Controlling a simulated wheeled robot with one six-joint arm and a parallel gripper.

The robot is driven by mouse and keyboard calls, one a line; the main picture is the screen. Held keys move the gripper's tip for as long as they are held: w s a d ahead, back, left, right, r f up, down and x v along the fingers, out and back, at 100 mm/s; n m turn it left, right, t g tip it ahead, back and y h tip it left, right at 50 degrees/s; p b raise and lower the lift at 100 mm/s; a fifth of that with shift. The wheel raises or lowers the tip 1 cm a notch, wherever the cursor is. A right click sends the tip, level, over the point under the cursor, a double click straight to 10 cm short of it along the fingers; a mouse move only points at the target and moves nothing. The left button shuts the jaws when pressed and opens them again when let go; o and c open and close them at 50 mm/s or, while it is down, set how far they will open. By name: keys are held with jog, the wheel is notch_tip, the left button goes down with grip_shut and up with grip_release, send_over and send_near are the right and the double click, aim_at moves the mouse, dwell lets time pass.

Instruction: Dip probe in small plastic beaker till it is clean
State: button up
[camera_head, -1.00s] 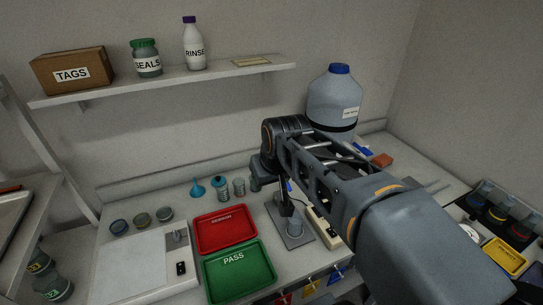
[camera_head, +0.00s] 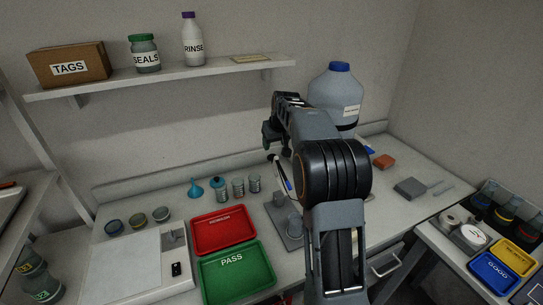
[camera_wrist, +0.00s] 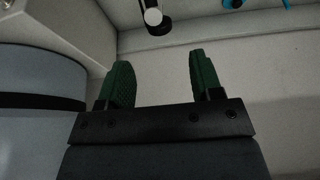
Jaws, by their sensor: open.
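A slim stand with a black head (camera_head: 272,158) and a blue-and-white probe-like rod (camera_head: 285,180) rises from the bench behind my arm. A small grey translucent beaker (camera_head: 294,222) stands on a grey plate (camera_head: 282,210) at its foot, partly hidden by my arm. A white-and-black rod end (camera_wrist: 153,17), perhaps part of the stand, shows at the top of the wrist view. My gripper (camera_wrist: 163,80) has its green fingers apart with nothing between them. In the head view its fingertips are hard to make out.
A large blue-grey jug (camera_head: 334,100) stands close behind my arm; its side (camera_wrist: 40,130) fills the wrist view's left. Red (camera_head: 222,231) and green (camera_head: 236,270) trays lie left of the plate. A blue funnel (camera_head: 195,189) and several small containers stand behind them.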

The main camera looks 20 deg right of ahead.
aim_at(272, 155)
jog(key=p+x, duration=0.1)
jog(key=x, duration=0.7)
jog(key=shift+w+f, duration=0.1)
jog(key=shift+f, duration=0.15)
jog(key=shift+c, duration=0.2)
grip_shut()
